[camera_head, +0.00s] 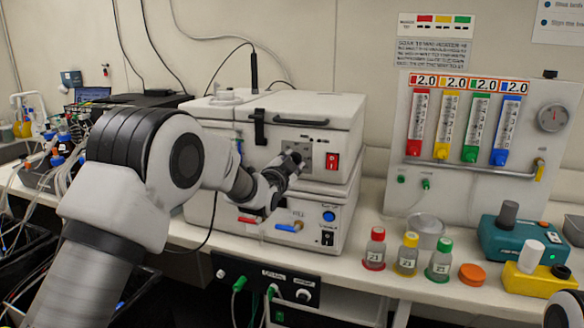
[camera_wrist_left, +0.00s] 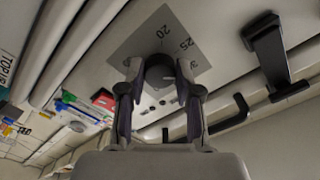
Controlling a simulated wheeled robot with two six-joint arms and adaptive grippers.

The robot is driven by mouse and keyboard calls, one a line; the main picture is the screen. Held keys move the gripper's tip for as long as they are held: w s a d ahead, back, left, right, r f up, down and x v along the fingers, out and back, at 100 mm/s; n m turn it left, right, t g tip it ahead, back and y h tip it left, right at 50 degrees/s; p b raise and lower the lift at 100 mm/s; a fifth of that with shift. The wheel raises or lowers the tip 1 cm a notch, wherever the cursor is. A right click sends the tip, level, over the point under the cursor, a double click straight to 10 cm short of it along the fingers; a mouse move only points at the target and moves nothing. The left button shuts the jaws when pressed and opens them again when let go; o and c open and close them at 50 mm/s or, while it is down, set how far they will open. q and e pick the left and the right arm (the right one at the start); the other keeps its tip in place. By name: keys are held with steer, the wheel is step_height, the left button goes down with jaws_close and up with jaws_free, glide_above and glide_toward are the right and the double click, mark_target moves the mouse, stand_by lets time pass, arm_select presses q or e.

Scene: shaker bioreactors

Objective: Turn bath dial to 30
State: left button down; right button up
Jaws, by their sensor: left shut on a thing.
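The bath dial (camera_wrist_left: 160,68) is a dark round knob on a grey scale plate (camera_wrist_left: 186,30), in the left wrist view. The marks 20 and 25 are readable; another number by the right fingertip is partly covered. The dial's pointer cannot be made out. My left gripper (camera_wrist_left: 160,72) has its two fingers closed on either side of the dial. In the head view, my left gripper (camera_head: 291,160) is at the front of the white bath unit (camera_head: 335,108) and hides the dial.
A red switch (camera_head: 332,161) sits right of the dial. A black handle (camera_head: 259,127) juts out at its left. Below is a second unit with a blue button (camera_head: 328,216). Small capped bottles (camera_head: 408,254) stand on the bench to the right.

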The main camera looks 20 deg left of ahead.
arm_select(q)
steer(key=shift+f, duration=0.15)
stand_by(0.3)
steer(key=c, duration=0.8)
jaws_free()
steer(key=s, duration=1.2)
steer(key=shift+a, duration=0.2)
